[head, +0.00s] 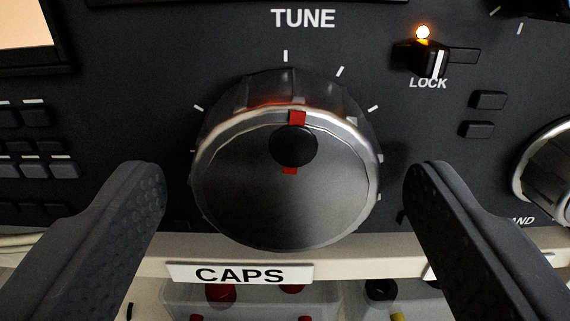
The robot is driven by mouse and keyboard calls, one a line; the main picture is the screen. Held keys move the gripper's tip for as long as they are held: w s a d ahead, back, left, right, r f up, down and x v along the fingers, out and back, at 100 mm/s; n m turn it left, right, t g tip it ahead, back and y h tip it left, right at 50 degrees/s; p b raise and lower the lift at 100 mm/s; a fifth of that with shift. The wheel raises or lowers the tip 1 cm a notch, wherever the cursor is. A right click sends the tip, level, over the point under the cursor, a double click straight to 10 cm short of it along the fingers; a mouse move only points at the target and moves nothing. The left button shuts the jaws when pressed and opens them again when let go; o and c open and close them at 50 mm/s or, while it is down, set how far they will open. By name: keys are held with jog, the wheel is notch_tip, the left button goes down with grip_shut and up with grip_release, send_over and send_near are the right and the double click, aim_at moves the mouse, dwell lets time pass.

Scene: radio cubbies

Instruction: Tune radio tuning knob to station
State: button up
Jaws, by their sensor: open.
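The tuning knob (285,200) is a large silver dial with a dark ribbed side, in the middle of the head view under the word TUNE. A red mark (298,118) on its rim points nearly straight up, slightly right of the top white tick. A round black dimple or button (293,147) sits near the top of its face. My gripper (285,185) is open, with one dark finger on each side of the knob. Gaps show between both fingers and the knob. The station display is not clearly in view.
The lock switch (435,58) with a lit amber lamp (423,32) is at upper right. Another silver knob (548,175) is at the right edge. Small dark buttons (50,168) are at left. Below is a shelf edge labelled CAPS (240,274), with a bin under it.

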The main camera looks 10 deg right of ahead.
jog(key=shift+w, duration=0.2)
jog(key=c, duration=1)
jog(key=shift+o, duration=0.2)
jog(key=shift+m, duration=2.5)
jog(key=o, duration=1)
jog(key=shift+c, duration=0.2)
